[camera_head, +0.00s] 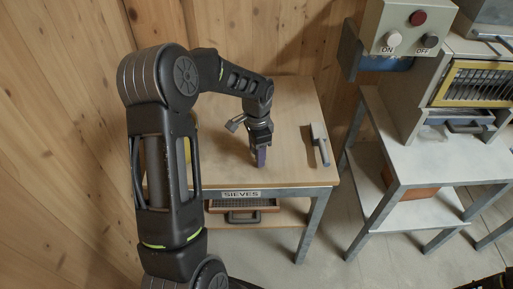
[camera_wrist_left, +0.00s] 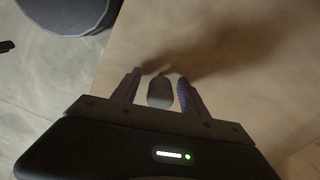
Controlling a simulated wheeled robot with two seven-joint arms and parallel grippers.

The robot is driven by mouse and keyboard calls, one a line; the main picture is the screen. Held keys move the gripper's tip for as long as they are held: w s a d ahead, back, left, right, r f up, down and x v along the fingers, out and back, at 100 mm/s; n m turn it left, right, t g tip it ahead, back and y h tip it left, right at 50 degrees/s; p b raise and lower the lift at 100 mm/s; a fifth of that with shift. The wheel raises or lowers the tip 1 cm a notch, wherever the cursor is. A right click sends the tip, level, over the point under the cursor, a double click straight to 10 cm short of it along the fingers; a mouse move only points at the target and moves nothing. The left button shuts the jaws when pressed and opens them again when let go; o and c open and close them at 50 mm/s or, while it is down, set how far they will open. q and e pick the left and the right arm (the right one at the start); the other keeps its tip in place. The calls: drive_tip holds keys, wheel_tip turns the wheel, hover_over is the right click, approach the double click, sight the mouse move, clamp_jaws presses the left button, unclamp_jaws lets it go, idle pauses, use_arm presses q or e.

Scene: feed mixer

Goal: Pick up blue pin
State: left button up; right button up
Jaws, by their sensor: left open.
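My left gripper (camera_head: 259,158) points down over the wooden top of the table labelled SIEVES, with its purple-blue fingers low near the front part of the top. In the left wrist view, the fingers (camera_wrist_left: 159,92) are apart. A small dark grey rounded thing (camera_wrist_left: 160,93) shows between them, with a gap on each side. I cannot tell whether it is the blue pin. No clearly blue pin stands out in either view. My right gripper is not seen.
A brush or scraper with a grey handle (camera_head: 323,150) lies on the table (camera_head: 290,115), right of my gripper. A sieve tray (camera_head: 243,206) sits on the shelf below. A white-topped bench (camera_head: 400,150) and an ON/OFF control box (camera_head: 408,35) stand at right.

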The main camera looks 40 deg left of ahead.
use_arm(q)
drive_tip(key=shift+c, duration=0.4)
clamp_jaws()
idle(0.4)
